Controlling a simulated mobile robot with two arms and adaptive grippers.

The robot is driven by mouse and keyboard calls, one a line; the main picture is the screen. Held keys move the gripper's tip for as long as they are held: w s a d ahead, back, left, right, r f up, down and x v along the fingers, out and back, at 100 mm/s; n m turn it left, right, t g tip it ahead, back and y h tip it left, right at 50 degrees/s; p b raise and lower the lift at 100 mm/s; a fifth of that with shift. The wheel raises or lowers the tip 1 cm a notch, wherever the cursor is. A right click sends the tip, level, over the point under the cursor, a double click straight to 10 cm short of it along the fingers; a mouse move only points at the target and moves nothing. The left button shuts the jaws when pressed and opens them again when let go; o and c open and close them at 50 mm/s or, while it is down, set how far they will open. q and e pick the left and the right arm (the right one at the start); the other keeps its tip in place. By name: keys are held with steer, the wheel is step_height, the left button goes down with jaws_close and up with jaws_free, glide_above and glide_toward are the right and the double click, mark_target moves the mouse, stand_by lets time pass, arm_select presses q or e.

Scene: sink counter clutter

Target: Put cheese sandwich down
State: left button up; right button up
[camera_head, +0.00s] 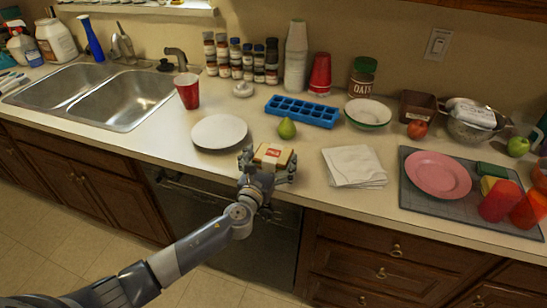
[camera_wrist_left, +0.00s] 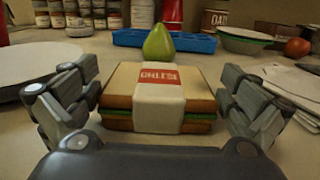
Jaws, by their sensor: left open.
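The cheese sandwich (camera_head: 273,155) has a white wrapper band with a red label. In the left wrist view the sandwich (camera_wrist_left: 159,97) lies flat between the fingers, with bread and green filling showing at its front side. It appears to rest on the counter near the front edge, though its underside is hidden. My left gripper (camera_head: 267,165) is open around it, one finger on each side. In the left wrist view there is a small gap at the right finger; the left finger is close to the bread. My right gripper is not in view.
A white plate (camera_head: 219,131) lies left of the sandwich and a green pear (camera_head: 287,128) stands just behind it. A blue ice tray (camera_head: 302,111) is farther back. Folded napkins (camera_head: 354,166) lie to the right, then a pink plate (camera_head: 438,175). The sink (camera_head: 120,97) is at left.

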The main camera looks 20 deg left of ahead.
arm_select(q)
steer(key=c, duration=1.1)
steer(key=shift+o, duration=0.2)
steer(key=shift+r, duration=0.1)
